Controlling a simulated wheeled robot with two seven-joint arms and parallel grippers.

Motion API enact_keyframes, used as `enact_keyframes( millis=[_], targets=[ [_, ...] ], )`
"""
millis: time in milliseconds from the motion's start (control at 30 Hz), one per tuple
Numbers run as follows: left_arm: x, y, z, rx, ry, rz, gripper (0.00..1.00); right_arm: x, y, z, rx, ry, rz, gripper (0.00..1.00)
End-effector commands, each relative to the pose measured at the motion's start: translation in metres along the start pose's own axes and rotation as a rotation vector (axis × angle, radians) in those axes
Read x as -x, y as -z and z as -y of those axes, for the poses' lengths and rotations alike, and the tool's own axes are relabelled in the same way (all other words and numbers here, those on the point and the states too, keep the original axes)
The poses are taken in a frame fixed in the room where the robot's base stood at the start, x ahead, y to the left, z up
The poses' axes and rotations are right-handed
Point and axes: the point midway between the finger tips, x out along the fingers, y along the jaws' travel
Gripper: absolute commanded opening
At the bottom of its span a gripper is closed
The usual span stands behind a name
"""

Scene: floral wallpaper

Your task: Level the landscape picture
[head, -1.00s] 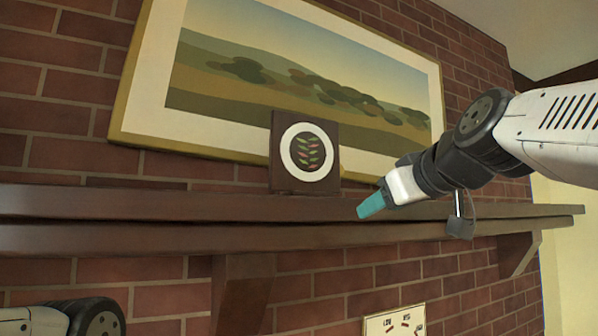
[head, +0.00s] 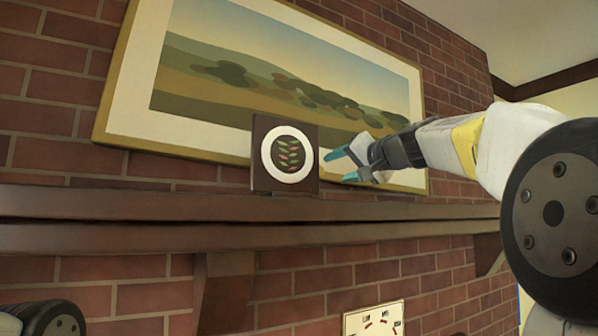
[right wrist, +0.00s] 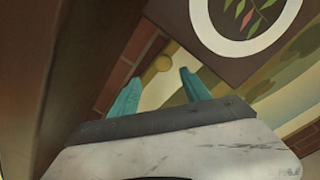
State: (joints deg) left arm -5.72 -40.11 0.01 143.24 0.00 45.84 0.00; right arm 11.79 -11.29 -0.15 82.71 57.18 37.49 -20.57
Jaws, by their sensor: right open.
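The landscape picture (head: 275,88) hangs on the brick wall in a gold frame with a cream mat. Its lower edge slopes down to the right and comes closer to the shelf there, so it looks tilted. My right gripper (head: 350,163) is open and empty, in front of the picture's lower right part in the head view. In the right wrist view, the teal fingers of my right gripper (right wrist: 160,92) are apart, with part of the picture (right wrist: 285,97) beyond them. I cannot tell whether they touch the frame. My left gripper is out of view.
A small dark plaque with a white ring and leaves (head: 306,135) stands on the wooden shelf (head: 120,205), overlapping the picture's lower edge, just left of my right fingers. It also shows in the right wrist view (right wrist: 215,60). A cream panel (head: 374,321) is below the shelf.

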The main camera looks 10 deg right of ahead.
Motion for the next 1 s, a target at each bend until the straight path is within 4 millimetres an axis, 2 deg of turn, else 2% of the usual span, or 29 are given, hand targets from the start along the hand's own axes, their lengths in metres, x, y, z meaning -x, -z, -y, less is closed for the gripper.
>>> enact_keyframes(
  millis=[167, 400, 600, 967, 1000],
  targets=[
    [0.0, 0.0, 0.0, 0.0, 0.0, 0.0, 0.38, -0.014, 0.002, 0.003, -0.029, 0.016, 0.003, 0.55],
    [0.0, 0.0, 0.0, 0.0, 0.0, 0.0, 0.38, -0.053, 0.001, 0.003, -0.026, 0.016, 0.006, 0.55],
    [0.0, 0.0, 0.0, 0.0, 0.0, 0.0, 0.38, -0.076, 0.001, 0.004, -0.025, 0.016, 0.005, 0.55],
    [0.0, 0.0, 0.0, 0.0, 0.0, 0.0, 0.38, -0.082, 0.001, 0.004, -0.023, 0.015, 0.003, 0.55],
    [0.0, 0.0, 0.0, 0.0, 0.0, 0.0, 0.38, -0.082, 0.001, 0.004, -0.023, 0.015, 0.003, 0.48]
  ],
)
